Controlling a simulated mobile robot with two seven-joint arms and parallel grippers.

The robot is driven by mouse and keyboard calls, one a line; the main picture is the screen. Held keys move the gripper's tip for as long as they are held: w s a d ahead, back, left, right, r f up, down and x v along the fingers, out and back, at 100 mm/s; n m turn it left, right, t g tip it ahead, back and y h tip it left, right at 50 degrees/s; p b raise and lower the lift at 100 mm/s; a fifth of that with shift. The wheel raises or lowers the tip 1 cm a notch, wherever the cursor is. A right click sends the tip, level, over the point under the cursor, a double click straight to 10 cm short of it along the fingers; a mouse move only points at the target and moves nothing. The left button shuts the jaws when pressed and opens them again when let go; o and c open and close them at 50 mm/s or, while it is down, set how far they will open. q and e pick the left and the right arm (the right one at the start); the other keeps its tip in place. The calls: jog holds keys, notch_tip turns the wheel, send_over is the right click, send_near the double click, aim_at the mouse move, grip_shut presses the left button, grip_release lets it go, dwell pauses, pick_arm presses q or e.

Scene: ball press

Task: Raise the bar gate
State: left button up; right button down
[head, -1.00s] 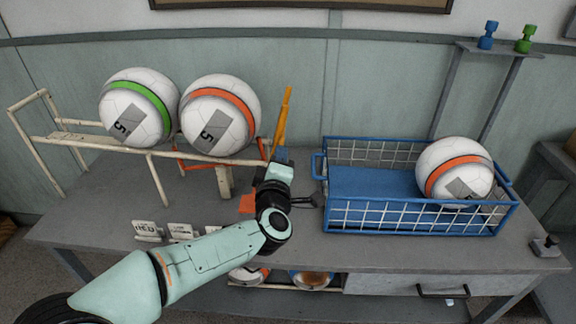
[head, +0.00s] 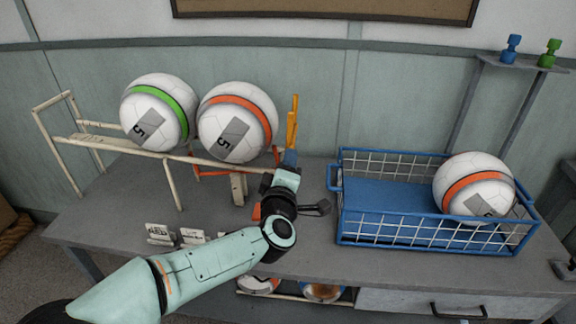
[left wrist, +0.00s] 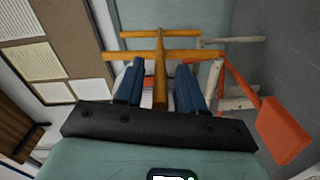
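The gate at the right end of the cream rack (head: 120,146) has a yellow-orange bar (head: 293,118) standing nearly upright beside the orange-striped ball (head: 237,122). The bar also shows in the left wrist view (left wrist: 160,68), with a crosspiece at its top. My left gripper (head: 290,157) is at the lower part of the bar. In the left wrist view its blue fingers (left wrist: 158,88) stand on either side of the bar, with visible gaps. A red-orange arm with a flat tab (left wrist: 284,130) is right of the fingers. The bar's lower end is hidden. My right gripper is not in view.
A green-striped ball (head: 160,112) also rests on the rack. A blue wire basket (head: 430,232) holding another orange-striped ball (head: 474,187) stands to the right. Small white cards (head: 160,234) stand at the front. The grey table (head: 110,215) is clear left of the cards.

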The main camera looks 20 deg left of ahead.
pick_arm(q)
jog(key=shift+s, duration=0.1)
jog(key=p+v, duration=0.1)
jog(key=v, duration=1.2)
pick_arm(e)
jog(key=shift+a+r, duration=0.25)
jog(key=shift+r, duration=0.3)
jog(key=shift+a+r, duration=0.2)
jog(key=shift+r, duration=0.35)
pick_arm(q)
jog(key=shift+s, duration=0.1)
